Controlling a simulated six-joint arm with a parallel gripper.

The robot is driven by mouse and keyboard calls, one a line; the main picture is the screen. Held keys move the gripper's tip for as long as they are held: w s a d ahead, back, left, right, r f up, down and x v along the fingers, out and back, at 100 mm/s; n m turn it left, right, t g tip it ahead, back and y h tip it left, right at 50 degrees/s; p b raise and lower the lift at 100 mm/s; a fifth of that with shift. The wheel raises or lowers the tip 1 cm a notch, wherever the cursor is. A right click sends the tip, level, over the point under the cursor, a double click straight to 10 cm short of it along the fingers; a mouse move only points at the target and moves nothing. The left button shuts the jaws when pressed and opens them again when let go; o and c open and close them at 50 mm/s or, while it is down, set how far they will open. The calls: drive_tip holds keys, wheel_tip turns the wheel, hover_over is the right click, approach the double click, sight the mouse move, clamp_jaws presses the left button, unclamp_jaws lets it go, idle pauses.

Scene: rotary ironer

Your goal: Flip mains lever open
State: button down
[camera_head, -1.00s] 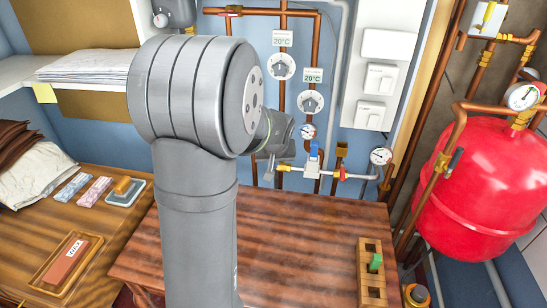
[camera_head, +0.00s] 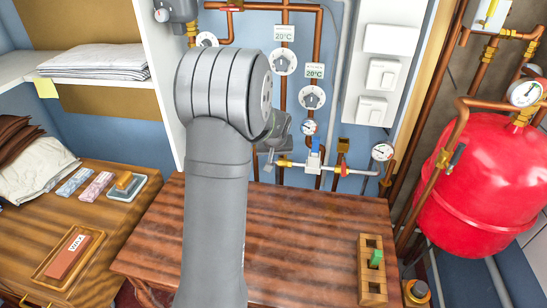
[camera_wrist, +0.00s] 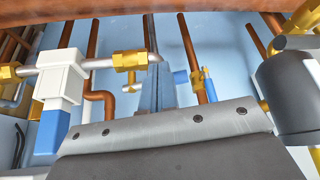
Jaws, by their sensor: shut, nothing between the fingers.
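The pipework on the blue wall carries a white valve block (camera_head: 314,160) with an upright blue handle (camera_head: 315,145). The block (camera_wrist: 62,82) and its blue part (camera_wrist: 48,133) show at the left of the wrist view. I cannot tell for certain which handle is the mains lever. A small brass valve (camera_wrist: 203,80) with a blue part beside it shows near the middle of the wrist view. My gripper (camera_wrist: 152,45) is shut and empty, its narrow fingers reaching toward the pipes beside a brass fitting (camera_wrist: 130,60).
Copper pipes, dials (camera_head: 283,62) and gauges (camera_head: 382,152) crowd the wall. A red tank (camera_head: 470,185) stands right. The wooden table (camera_head: 300,235) is mostly bare, with a slotted wooden block (camera_head: 371,290) at right. A shelf with white linen (camera_head: 95,60) is left.

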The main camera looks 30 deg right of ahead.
drive_tip(key=shift+w, duration=0.8)
drive_tip(key=s+a, duration=0.3)
drive_tip(key=s, duration=0.2)
drive_tip(key=w+v, duration=0.1)
drive_tip(key=v, duration=0.8)
drive_tip(key=shift+a, duration=0.35)
drive_tip(key=shift+w, duration=0.1)
